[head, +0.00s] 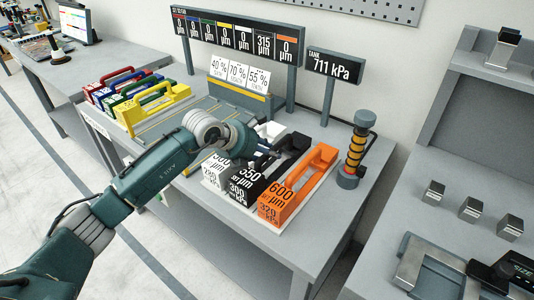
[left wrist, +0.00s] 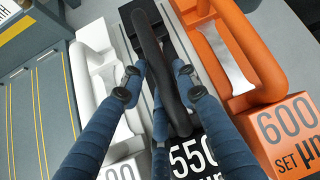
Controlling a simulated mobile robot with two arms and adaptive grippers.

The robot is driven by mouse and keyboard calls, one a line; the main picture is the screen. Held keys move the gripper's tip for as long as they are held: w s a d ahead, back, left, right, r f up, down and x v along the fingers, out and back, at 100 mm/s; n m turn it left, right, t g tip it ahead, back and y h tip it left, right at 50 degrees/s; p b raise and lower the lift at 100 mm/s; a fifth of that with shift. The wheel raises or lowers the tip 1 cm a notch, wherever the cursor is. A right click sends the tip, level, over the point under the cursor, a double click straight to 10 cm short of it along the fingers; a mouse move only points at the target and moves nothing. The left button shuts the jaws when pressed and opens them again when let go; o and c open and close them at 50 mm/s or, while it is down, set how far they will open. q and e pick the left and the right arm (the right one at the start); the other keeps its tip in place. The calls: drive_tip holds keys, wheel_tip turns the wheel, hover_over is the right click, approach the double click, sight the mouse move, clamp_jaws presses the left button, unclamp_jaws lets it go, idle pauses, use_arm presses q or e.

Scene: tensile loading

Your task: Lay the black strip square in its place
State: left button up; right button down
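Whether any finger touches the bar, and whether the bar rests on the block, I cannot tell. In the head view my left gripper (head: 262,153) is over the black block (head: 249,185), between its white and orange neighbours, and hides part of it. My right gripper is not in view.
The orange block (head: 283,196) stands close on the right, the white block (head: 213,172) close on the left. Red, blue, green and yellow handled blocks (head: 150,108) stand further left.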

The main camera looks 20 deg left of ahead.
use_arm(q)
drive_tip(key=shift+o, duration=1.2)
drive_tip(key=shift+s+f, duration=0.15)
drive_tip(key=v, duration=1.2)
